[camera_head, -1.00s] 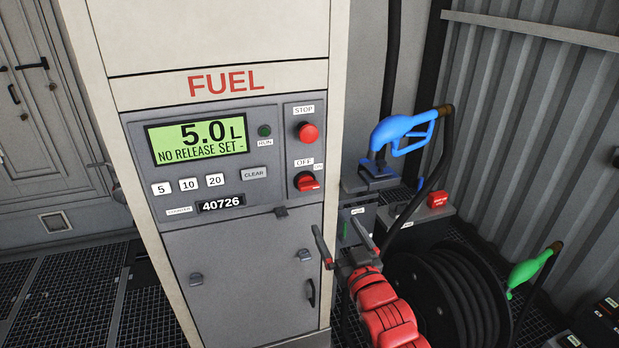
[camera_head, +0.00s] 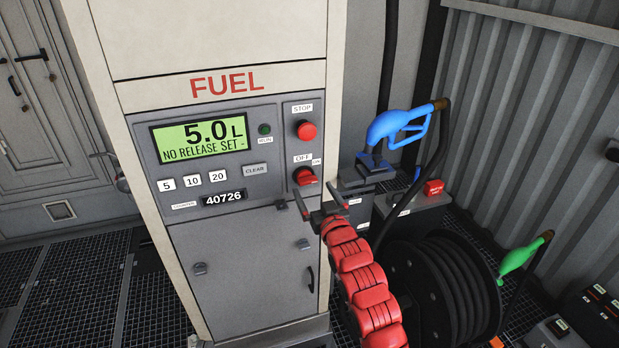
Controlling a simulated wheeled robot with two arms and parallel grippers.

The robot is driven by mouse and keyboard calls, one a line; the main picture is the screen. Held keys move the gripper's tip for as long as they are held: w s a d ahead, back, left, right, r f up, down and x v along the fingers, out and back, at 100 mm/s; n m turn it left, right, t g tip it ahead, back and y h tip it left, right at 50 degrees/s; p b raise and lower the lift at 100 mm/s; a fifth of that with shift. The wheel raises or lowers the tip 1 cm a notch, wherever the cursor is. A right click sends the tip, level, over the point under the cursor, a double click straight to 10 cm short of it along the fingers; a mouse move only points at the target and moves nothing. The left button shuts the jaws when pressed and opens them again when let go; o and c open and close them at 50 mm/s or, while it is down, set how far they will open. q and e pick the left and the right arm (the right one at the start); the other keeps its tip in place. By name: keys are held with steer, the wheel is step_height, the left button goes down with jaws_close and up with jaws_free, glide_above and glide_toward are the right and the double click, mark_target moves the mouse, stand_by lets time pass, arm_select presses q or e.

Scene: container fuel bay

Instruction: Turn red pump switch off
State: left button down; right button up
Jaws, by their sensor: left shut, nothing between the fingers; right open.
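The red pump switch (camera_head: 306,177) is a rotary knob on the right strip of the fuel pump panel, below labels reading OFF and ON. Its handle leans to the right, but its exact setting is hard to tell. My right gripper (camera_head: 318,199), on a red segmented arm from below, is open and empty. Its fingers spread just below the switch in the picture, with no clear contact. My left gripper is not visible. The display (camera_head: 200,137) reads 5.0 L and NO RELEASE SET. The RUN lamp (camera_head: 264,129) looks dark green.
The red STOP button (camera_head: 306,130) sits just above the switch. A black hose reel (camera_head: 445,290) and green nozzle (camera_head: 523,255) stand lower right. The area before the panel's left is clear.

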mark_target(309, 182)
steer(key=shift+p+x, duration=0.6)
steer(key=shift+x, duration=1.65)
